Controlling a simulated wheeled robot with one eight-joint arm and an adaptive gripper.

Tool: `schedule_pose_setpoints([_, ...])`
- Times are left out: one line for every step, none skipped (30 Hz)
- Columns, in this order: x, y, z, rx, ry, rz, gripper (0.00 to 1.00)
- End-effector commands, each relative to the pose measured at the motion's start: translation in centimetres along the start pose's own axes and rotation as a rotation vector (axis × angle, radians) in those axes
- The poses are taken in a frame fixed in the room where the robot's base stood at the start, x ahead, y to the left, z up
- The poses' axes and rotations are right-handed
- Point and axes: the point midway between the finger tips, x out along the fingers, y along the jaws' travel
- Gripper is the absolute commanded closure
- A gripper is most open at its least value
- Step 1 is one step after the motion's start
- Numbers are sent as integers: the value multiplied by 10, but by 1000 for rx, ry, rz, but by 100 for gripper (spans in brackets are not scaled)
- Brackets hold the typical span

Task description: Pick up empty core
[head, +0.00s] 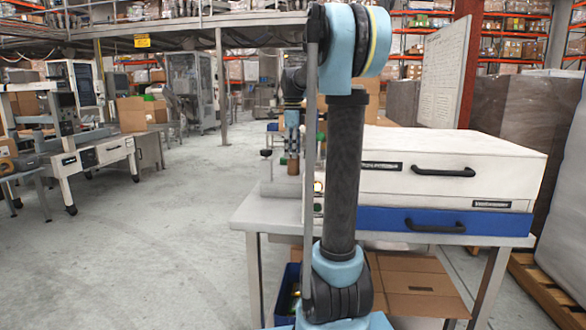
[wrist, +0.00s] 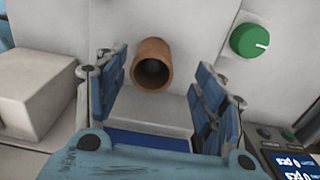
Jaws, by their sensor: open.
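The empty core is a short brown hollow tube. In the wrist view the core (wrist: 153,64) shows its open end, between and just beyond the fingertips of my gripper (wrist: 157,75). The gripper's blue fingers are spread, one on each side, and do not appear to touch the core. In the head view the core (head: 293,164) shows small and brown just below my gripper (head: 292,150), over the table area left of the arm column. The core's lower part is hard to make out.
A green knob (wrist: 249,40) is right of the core, and a panel with blue displays (wrist: 298,165) is at lower right. A pale box (wrist: 35,95) is at left. A white drawer unit (head: 450,170) stands on the table (head: 265,213). Open floor (head: 150,250) lies left.

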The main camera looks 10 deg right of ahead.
Motion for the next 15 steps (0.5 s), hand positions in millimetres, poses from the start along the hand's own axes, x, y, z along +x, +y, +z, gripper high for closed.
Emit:
schedule_pose_setpoints([3,1,-1,0,0,0,37])
schedule_pose_setpoints([6,2,-1,0,0,0,37])
schedule_pose_setpoints([11,3,-2,0,0,0,37])
schedule_pose_setpoints([15,4,-3,0,0,0,37])
schedule_pose_setpoints([19,5,-3,0,0,0,37])
schedule_pose_setpoints([25,6,-4,0,0,0,37])
schedule_pose_setpoints([29,7,-5,0,0,0,37])
schedule_pose_setpoints([33,8,-5,0,0,0,37])
schedule_pose_setpoints([38,7,-5,0,0,0,37])
schedule_pose_setpoints([41,7,-5,0,0,0,37])
schedule_pose_setpoints([44,7,-5,0,0,0,37])
schedule_pose_setpoints([47,7,-5,0,0,0,37])
schedule_pose_setpoints([48,7,-5,0,0,0,37])
schedule_pose_setpoints([50,7,-5,0,0,0,37])
schedule_pose_setpoints([51,7,-5,0,0,0,37])
